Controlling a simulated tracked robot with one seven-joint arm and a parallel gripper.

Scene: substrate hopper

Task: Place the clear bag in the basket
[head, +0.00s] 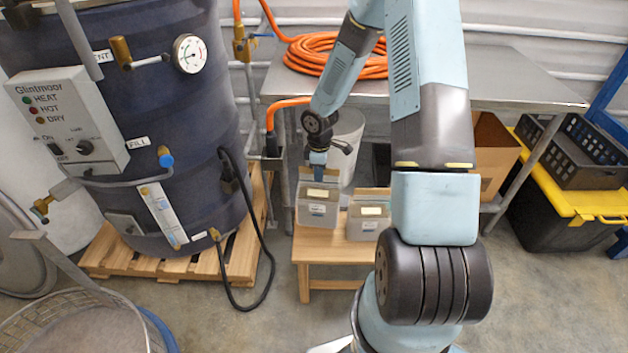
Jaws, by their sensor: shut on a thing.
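Two greyish, see-through bags with pale labels are at the small wooden bench (335,248). My gripper (318,172) points down at the top of the left bag (318,212) and is shut on it. Its fingertips are small and partly hidden here. The left bag is upright; I cannot tell whether its base touches the bench. The right bag (368,222) stands close beside it on the bench, partly behind my arm. A round wire basket (120,312) is at the bottom left, cut off by the picture edge, with a grey-brown inside.
A dark blue drum (190,110) with pipes stands on a wooden pallet (245,255) left of the bench. A black cable (262,285) loops on the floor between them. A metal table (500,75) with an orange hose (325,52) is behind. A black crate (590,175) sits far right.

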